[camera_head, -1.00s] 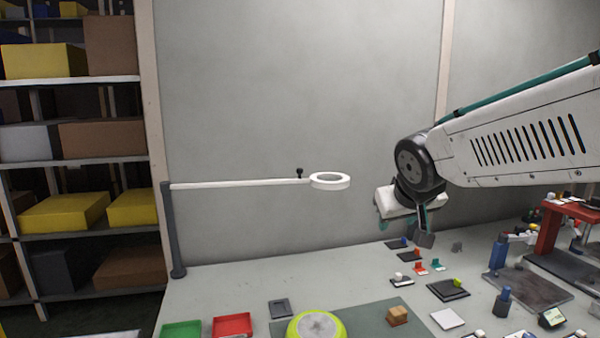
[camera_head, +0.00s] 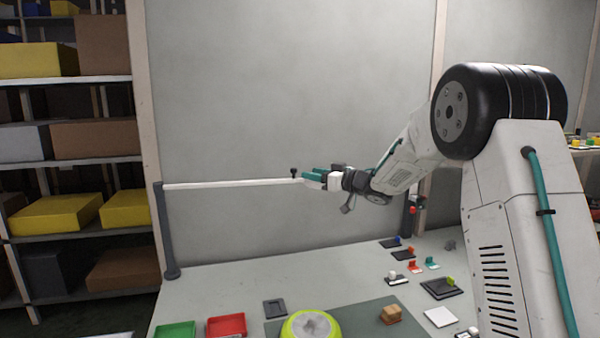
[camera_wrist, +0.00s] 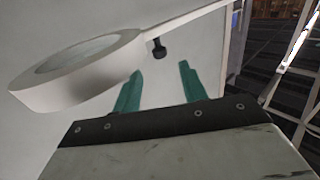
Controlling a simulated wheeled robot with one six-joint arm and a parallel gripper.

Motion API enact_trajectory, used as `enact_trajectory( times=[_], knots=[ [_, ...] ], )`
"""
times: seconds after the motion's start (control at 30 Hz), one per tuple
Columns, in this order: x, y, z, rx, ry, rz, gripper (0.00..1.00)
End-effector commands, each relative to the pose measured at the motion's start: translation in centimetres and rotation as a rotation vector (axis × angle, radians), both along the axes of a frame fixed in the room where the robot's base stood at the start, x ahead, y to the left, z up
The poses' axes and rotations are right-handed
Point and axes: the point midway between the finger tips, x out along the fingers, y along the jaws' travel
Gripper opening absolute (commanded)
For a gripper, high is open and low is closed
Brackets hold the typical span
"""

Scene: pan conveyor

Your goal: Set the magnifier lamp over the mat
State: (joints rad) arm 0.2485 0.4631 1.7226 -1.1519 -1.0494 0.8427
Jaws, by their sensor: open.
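The magnifier lamp has a white arm (camera_head: 230,184) reaching right from a dark post (camera_head: 166,232), with a black knob (camera_head: 293,173) near its end. Its white ring head shows large at left in the wrist view (camera_wrist: 110,75); my gripper mostly hides it in the head view. My gripper (camera_head: 311,174) is open, with its teal fingers at the lamp's end, near the knob. In the wrist view the gripper (camera_wrist: 158,82) has the knob (camera_wrist: 159,48) beyond its fingers; nothing shows between them. The dark green mat (camera_head: 360,320) lies on the table below, right of the post.
A lime-rimmed round item (camera_head: 312,328) and a brown block (camera_head: 391,313) sit on the mat. A red tray (camera_head: 226,327) and a green tray (camera_head: 176,330) lie left of it. Several small parts stand at right. The table's back left is clear.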

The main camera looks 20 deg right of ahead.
Motion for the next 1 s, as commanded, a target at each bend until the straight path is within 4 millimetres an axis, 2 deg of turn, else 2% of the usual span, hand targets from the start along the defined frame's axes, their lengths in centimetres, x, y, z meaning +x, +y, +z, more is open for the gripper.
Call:
enact_trajectory(
  times=[0.3, 0.47, 0.7, 0.73, 0.87, 0.9, 1.0],
  knots=[
    [3.8, 3.1, 0.0, -0.001, 0.001, 0.0, 0.42],
    [4.6, 3.8, 0.0, 0.0, 0.0, -0.001, 0.42],
    [4.7, 3.8, 0.0, -0.001, 0.001, -0.002, 0.42],
    [4.7, 3.8, 0.0, -0.001, 0.001, -0.002, 0.4],
    [4.7, 3.8, 0.0, -0.001, 0.001, -0.003, 0.04],
    [4.7, 3.8, 0.0, -0.001, 0.001, -0.003, 0.0],
    [4.7, 3.7, 0.0, -0.001, 0.001, -0.003, 0.0]
  ],
)
